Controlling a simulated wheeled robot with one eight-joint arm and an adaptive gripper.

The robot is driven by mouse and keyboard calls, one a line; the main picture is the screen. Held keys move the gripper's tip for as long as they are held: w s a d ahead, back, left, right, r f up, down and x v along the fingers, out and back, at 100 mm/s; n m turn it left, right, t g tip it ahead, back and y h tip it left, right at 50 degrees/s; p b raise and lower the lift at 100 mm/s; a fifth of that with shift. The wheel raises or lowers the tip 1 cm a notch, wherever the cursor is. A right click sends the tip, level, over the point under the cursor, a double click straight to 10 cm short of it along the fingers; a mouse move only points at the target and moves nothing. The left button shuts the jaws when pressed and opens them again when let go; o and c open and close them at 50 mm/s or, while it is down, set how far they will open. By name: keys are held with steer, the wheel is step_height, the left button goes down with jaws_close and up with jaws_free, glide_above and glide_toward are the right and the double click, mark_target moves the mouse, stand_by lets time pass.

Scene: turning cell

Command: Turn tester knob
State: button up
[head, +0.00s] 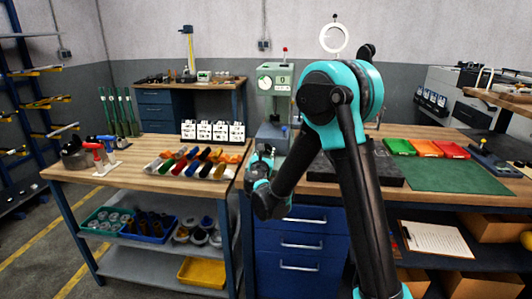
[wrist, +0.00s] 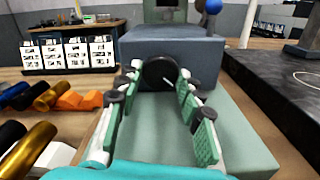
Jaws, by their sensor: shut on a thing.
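The tester (head: 275,82) is a pale green upright machine with a round dial, standing at the back of the bench in the head view. Its blue-grey block (wrist: 205,52) and pale green lower part (wrist: 245,140) show in the wrist view. The black round knob (wrist: 160,70) is on the near face of the block, with a short white line slanting to the lower right. My gripper (wrist: 157,82) is shut on the knob, one green-padded finger on each side. In the head view my gripper (head: 262,165) is small and partly hidden by my arm.
A dark slab (wrist: 275,75) lies close on the right. Coloured cylinders (wrist: 45,90) and white boxes (wrist: 72,52) are on the left. A lever with a blue ball (wrist: 212,6) rises above the block. Red and green trays (head: 398,147) sit farther right.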

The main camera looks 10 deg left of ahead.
steer(key=shift+m, duration=0.4)
steer(key=o, duration=1.1)
steer(key=shift+o, duration=0.2)
steer(key=shift+s, duration=0.1)
steer(key=s, duration=1.2)
steer(key=shift+a, duration=0.2)
steer(key=shift+w, duration=0.1)
